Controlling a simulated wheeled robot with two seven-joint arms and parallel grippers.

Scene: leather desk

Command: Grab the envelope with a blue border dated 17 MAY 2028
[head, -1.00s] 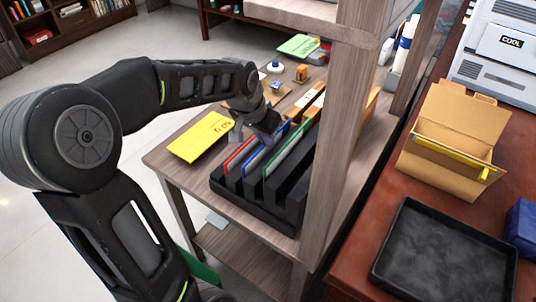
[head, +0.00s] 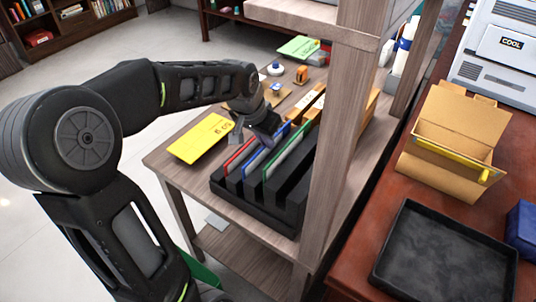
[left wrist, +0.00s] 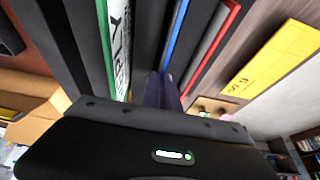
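The envelope with the blue border (head: 266,150) stands on edge in a slot of the black rack (head: 262,211), between a red-edged envelope (head: 240,153) and a green-edged one (head: 287,153). Its date is not readable. My left gripper (head: 262,137) is at the far upper end of the rack, beside the blue-edged envelope. In the left wrist view, the fingers (left wrist: 164,91) point down close to the blue edge (left wrist: 178,38). Whether they touch or grip it cannot be told. My right gripper is out of view.
A yellow envelope (head: 200,138) lies left of the rack. A wooden post (head: 341,130) rises close to the rack's right side. A black tray (head: 445,256) and an open cardboard box (head: 449,140) sit on the red-brown desk.

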